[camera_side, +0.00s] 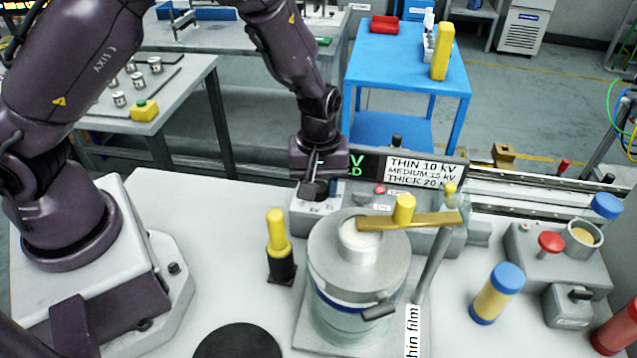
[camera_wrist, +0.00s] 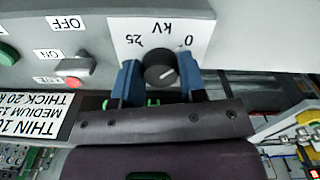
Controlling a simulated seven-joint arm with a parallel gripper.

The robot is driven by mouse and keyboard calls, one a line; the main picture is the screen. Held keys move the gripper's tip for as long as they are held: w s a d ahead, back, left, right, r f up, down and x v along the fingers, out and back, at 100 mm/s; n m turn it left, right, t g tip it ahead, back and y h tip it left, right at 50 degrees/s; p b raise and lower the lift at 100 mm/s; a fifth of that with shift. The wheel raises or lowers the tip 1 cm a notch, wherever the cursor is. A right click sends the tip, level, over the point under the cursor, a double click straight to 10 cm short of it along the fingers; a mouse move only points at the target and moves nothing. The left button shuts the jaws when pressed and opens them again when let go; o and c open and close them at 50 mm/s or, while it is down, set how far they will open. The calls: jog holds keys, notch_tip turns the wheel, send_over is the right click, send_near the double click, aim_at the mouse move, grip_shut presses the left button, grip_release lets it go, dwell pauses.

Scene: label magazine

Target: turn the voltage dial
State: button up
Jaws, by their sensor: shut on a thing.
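The voltage dial (camera_wrist: 160,67) is a small black knob on a white plate marked 0, 25 and kV, upside down in the wrist view. A short pale mark shows on its face. My gripper (camera_wrist: 161,75) has one blue finger on each side of the dial and is shut on it. In the side view my gripper (camera_side: 315,188) is low over the left end of the grey control unit (camera_side: 312,212) and hides the dial. A sign (camera_side: 412,172) reads THIN 10 kV, MEDIUM 15 kV, THICK 20 kV. The green display beside it is partly covered by my arm.
A red button (camera_wrist: 74,67) and ON and OFF marks sit beside the dial plate. In front stands a round glass vessel (camera_side: 357,285) with a metal lid and a brass arm (camera_side: 430,220). A yellow-topped post (camera_side: 278,235) stands close by. A "hin film" label (camera_side: 412,330) shows.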

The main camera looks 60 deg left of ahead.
jog(key=o, duration=0.9)
notch_tip(320, 180, up, 13)
